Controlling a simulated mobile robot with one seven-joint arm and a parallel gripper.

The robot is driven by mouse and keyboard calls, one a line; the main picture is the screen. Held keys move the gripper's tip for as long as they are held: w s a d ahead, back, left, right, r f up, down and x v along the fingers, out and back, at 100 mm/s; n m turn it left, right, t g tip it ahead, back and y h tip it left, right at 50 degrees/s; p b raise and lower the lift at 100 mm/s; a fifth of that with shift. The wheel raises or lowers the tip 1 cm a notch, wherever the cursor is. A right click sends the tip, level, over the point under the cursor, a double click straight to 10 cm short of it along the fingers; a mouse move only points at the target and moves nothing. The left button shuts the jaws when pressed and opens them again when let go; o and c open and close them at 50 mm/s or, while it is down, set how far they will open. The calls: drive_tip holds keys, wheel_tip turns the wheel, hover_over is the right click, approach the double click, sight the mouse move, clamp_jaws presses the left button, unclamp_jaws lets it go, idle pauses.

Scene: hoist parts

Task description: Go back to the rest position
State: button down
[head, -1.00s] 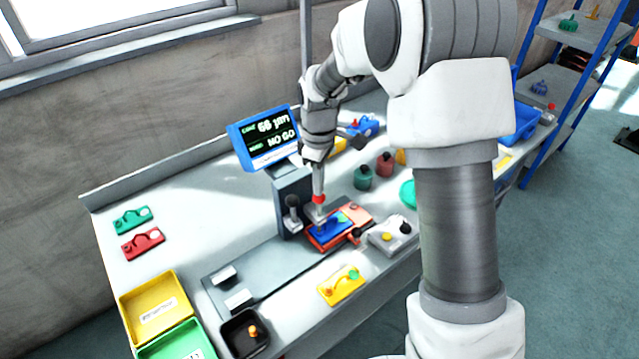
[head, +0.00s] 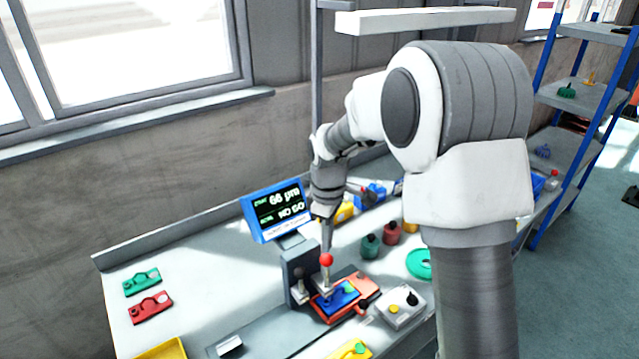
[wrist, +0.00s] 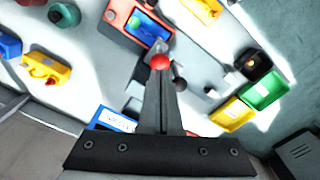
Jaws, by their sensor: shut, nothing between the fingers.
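My gripper (head: 327,247) points down over the bench, its fingers together and empty. Its fingertips are just above a red ball knob (head: 326,260) beside the gauge stand (head: 300,275); I cannot tell whether they touch it. In the wrist view, the shut fingers (wrist: 159,76) end at the red knob (wrist: 160,62). A blue part (head: 341,297) lies in the orange-red fixture (head: 362,281) under the knob, partly hidden behind it.
The display (head: 276,211) beside the gauge reads NO GO. Green (head: 141,282) and red (head: 150,307) plates lie at left. A grey box (head: 403,307) with knobs stands right of the fixture. Dark green and red knobbed pieces stand behind. A shelf rack (head: 580,95) is at right.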

drive_tip(key=s+d+r+m+t, duration=0.2)
drive_tip(key=s+d+r+m, duration=0.2)
drive_tip(key=s+r, duration=0.4)
drive_tip(key=s+d+r+m+t, duration=0.2)
drive_tip(key=s+d+r+m, duration=0.25)
drive_tip(key=s+r, duration=0.4)
drive_tip(key=s+d+m+t, duration=0.1)
drive_tip(key=s+m, duration=0.3)
drive_tip(key=s, duration=0.5)
drive_tip(key=shift+d+r+t, duration=0.3)
drive_tip(key=shift+r, duration=0.05)
drive_tip(key=c, duration=1.6)
unclamp_jaws()
